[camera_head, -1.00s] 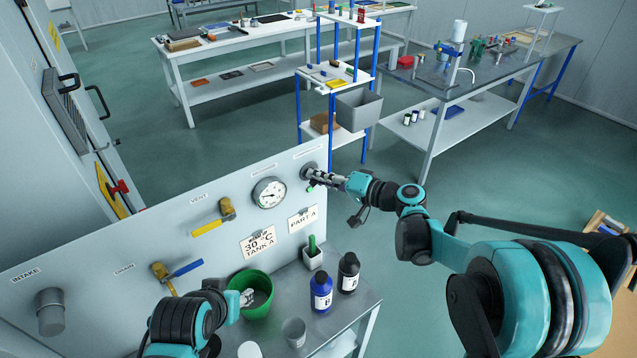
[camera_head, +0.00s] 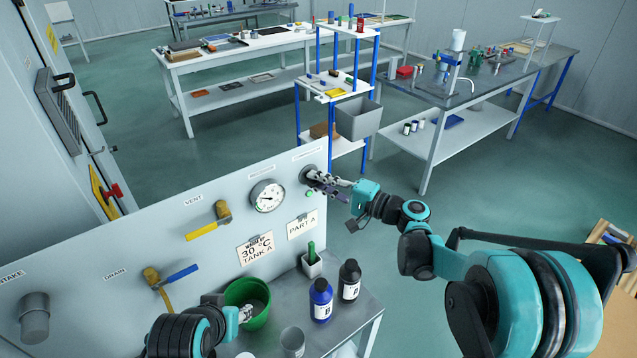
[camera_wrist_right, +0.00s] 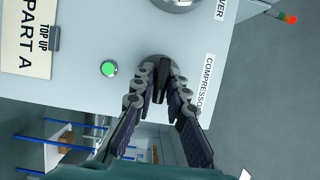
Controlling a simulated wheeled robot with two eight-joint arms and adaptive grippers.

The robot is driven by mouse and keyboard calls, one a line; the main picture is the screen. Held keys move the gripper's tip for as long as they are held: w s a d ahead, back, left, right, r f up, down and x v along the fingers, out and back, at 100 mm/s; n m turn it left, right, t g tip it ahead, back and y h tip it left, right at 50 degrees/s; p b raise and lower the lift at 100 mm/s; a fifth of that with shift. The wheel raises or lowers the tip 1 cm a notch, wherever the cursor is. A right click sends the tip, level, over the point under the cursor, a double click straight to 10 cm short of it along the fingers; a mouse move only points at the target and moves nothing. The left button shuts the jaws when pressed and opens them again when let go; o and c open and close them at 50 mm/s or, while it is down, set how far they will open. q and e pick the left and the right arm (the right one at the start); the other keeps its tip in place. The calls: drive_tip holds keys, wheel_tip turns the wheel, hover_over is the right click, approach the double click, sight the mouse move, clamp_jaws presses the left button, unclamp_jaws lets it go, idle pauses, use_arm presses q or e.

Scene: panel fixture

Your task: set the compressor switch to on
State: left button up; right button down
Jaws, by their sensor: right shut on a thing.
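The compressor switch (camera_wrist_right: 161,72) is a round dark knob with a black handle, on the panel beside the COMPRESSOR label (camera_wrist_right: 208,82) in the right wrist view. Its round base (camera_head: 309,173) shows in the head view at the panel's right end. My right gripper (camera_wrist_right: 159,90) is shut on the switch handle, one finger on each side; the fingers partly hide the knob. A green lamp (camera_wrist_right: 108,68) near the switch looks lit. My left gripper (camera_head: 246,313) is at the green pot, and its finger opening is unclear.
The panel also carries a gauge (camera_head: 267,196), a yellow-handled valve (camera_head: 209,222) and a blue-handled valve (camera_head: 170,278). On the bench below stand the green pot (camera_head: 236,291), a blue bottle (camera_head: 320,299), a black bottle (camera_head: 349,281) and a grey cup (camera_head: 293,341).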

idle(0.3)
drive_tip(key=c, duration=1.6)
unclamp_jaws()
drive_tip(key=shift+d, duration=0.15)
drive_tip(key=v, duration=1.2)
drive_tip(key=shift+f, duration=0.1)
